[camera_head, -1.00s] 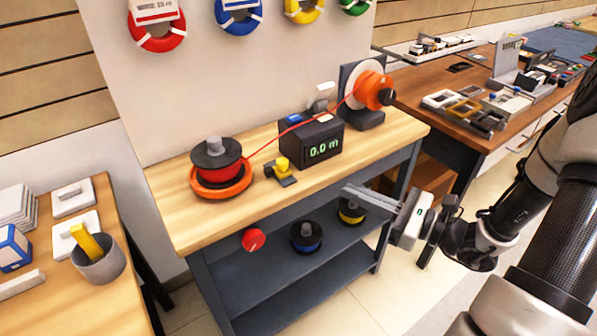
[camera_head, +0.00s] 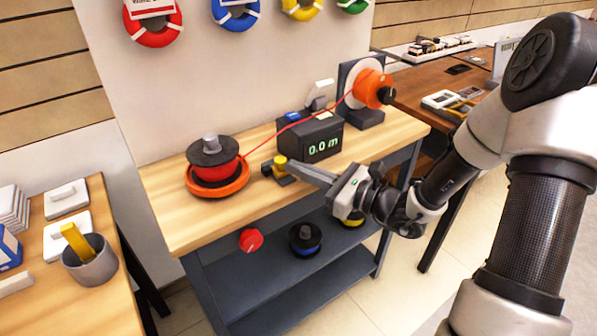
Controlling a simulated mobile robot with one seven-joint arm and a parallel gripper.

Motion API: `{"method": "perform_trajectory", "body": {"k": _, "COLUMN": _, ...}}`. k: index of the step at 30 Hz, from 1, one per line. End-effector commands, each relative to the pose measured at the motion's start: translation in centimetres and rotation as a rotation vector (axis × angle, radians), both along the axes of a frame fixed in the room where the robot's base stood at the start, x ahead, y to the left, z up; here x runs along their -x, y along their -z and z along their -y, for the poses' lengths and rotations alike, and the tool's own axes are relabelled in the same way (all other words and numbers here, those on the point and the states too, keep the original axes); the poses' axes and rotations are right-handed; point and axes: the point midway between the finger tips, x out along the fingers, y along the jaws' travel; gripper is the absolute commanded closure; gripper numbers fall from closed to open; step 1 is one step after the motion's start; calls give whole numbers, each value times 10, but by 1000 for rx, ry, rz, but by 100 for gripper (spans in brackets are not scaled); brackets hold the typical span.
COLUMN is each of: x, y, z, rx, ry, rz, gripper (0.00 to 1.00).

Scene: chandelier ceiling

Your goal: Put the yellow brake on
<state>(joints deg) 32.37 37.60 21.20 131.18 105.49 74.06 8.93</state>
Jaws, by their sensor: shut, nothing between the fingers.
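The yellow brake (camera_head: 280,161) is a small yellow knob on a dark base on the wooden bench, between the red wire spool and the meter. My gripper (camera_head: 293,167) is shut and empty. Its fingertips are at the right side of the brake in the picture and overlap part of its base. I cannot tell whether they touch it. The red wire spool (camera_head: 228,172) sits on an orange ring, and its red wire runs up past the meter to the orange winder.
The black meter (camera_head: 311,136) reads 0.0 m. The orange winder (camera_head: 367,88) stands at the bench's right rear. Spools sit on the shelf below. A side table at left holds a grey cup (camera_head: 88,267). The bench's front left is clear.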

Motion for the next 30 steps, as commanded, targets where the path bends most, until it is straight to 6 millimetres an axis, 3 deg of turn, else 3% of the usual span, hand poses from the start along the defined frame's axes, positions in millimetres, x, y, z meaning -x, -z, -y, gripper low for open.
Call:
{"method": "perform_trajectory", "body": {"k": 13, "x": -3, "y": 0, "z": -4, "rx": 1, "ry": -1, "rz": 1, "gripper": 100}}
{"method": "perform_trajectory", "body": {"k": 21, "x": -34, "y": -1, "z": -25, "rx": 0, "ry": -2, "rz": 2, "gripper": 100}}
{"method": "perform_trajectory", "body": {"k": 30, "x": -37, "y": -1, "z": -26, "rx": -1, "ry": 0, "rz": 3, "gripper": 100}}
